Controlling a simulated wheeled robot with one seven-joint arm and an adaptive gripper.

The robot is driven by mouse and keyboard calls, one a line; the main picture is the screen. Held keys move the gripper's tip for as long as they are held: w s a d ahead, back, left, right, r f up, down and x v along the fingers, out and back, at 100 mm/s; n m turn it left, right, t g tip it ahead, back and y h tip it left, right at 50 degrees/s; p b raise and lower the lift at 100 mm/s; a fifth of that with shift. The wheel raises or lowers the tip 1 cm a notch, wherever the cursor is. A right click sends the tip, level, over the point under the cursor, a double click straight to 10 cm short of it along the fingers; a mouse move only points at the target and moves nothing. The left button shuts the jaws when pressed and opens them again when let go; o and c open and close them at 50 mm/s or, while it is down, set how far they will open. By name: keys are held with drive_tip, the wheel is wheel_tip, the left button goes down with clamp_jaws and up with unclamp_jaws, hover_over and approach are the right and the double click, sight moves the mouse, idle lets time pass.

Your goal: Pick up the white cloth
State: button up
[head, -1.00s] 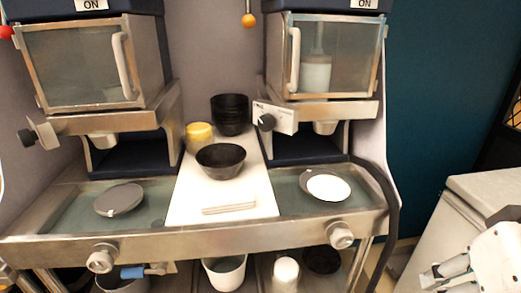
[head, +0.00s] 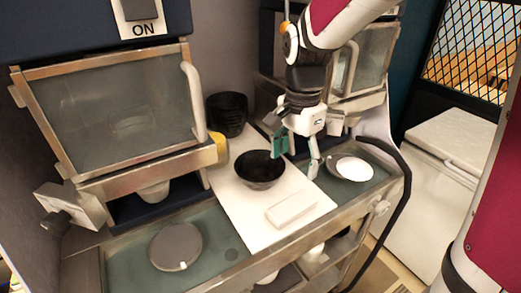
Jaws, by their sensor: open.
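The white cloth (head: 291,209) looks like a small, flat, folded rectangle. It lies on the front part of the white board (head: 248,226) between the two sunken trays. My gripper (head: 294,166) hangs above the right side of the board, behind the cloth and apart from it. It points down with its fingers spread, one teal and one pale, and nothing shows between them. The whole cloth is visible.
A black bowl (head: 259,171) stands on the board just left of my gripper. Stacked black bowls (head: 227,114) and a yellow container (head: 219,148) are behind. A grey lid (head: 175,247) lies left, a white disc (head: 354,169) right. A black hose (head: 405,185) runs along the right edge.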

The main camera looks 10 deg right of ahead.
drive_tip(key=f, duration=0.1)
hover_over(291, 204)
drive_tip(key=f, duration=0.7)
drive_tip(key=shift+a+f, duration=0.2)
drive_tip(key=shift+f, duration=0.15)
drive_tip(key=f, duration=0.2)
drive_tip(key=f+p, duration=0.1)
drive_tip(key=f, duration=0.1)
drive_tip(key=shift+s+d+f, duration=0.15)
drive_tip(key=shift+d, duration=0.05)
drive_tip(key=shift+f, duration=0.55)
drive_tip(key=c, duration=1.2)
